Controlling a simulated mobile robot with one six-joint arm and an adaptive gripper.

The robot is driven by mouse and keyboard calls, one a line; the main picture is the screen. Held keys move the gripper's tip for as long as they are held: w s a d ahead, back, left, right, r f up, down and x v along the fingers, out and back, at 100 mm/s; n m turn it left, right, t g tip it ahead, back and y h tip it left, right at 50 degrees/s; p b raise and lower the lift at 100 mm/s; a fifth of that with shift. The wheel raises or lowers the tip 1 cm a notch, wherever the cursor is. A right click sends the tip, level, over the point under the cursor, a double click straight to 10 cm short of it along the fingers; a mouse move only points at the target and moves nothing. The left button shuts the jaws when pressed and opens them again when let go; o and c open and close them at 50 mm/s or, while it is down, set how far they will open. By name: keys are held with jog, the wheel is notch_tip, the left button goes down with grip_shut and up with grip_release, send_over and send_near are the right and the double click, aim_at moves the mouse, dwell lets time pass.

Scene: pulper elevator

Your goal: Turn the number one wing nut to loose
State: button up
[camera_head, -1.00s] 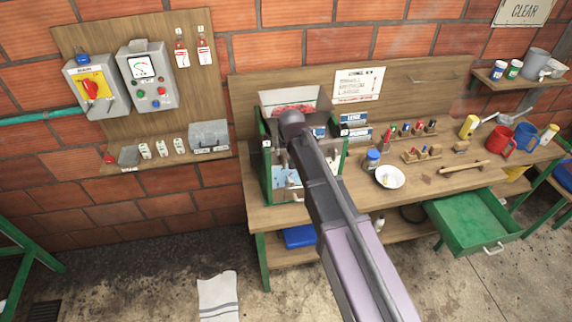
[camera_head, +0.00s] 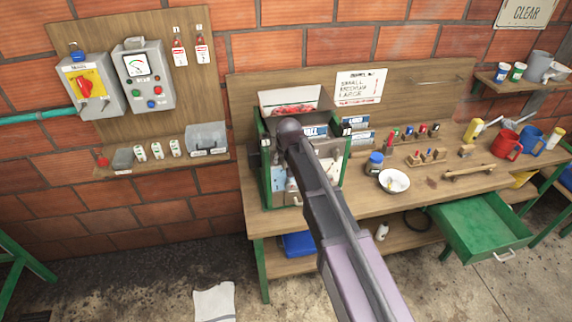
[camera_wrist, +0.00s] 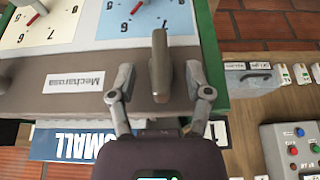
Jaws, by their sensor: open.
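In the wrist view, a grey-brown bar-shaped handle (camera_wrist: 160,66), which looks like a wing nut, stands out from the machine's panel. I can read no number on it. My gripper (camera_wrist: 160,84) is open, with one finger on each side of the handle. A gap shows on both sides.
A blue "SMALL" sign (camera_wrist: 88,146) is close to the gripper in the wrist view. In the head view, a blue-lidded jar (camera_head: 375,163) and a white bowl (camera_head: 394,181) stand right of the machine. A green drawer (camera_head: 482,229) hangs open at the right.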

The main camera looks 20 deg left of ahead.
jog(key=shift+w+f, duration=0.15)
jog(key=shift+f, duration=0.15)
